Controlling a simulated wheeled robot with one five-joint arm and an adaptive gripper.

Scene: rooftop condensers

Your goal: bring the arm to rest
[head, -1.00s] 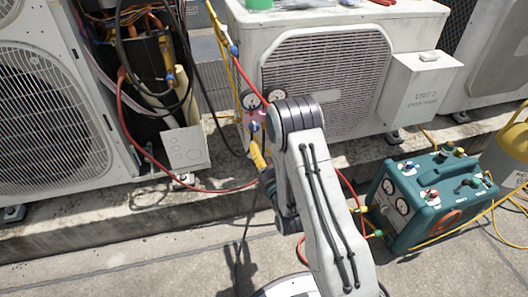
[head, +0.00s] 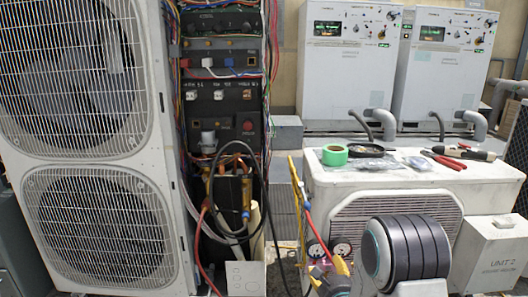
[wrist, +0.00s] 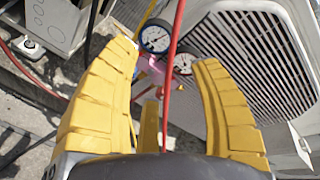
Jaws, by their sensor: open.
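My arm's grey and black joint (head: 405,250) fills the lower right of the head view. My gripper (head: 330,272) with yellow fingers shows left of it, in front of the pressure gauges (head: 318,250). In the wrist view my gripper (wrist: 165,62) is open, its yellow fingers spread wide. The two gauges (wrist: 155,38) and a pinkish manifold part show beyond the gap between the fingers. A red hose (wrist: 172,90) crosses that gap in the picture; I cannot tell whether it lies between the fingers or behind them. Nothing is clearly held.
A tall condenser (head: 95,140) with two fans stands left, its wiring bay (head: 220,110) open. A low white unit (head: 385,185) carries green tape (head: 334,155) and red-handled pliers (head: 449,161). The UNIT 2 box (head: 490,255) is at right. Two control cabinets (head: 348,65) stand behind.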

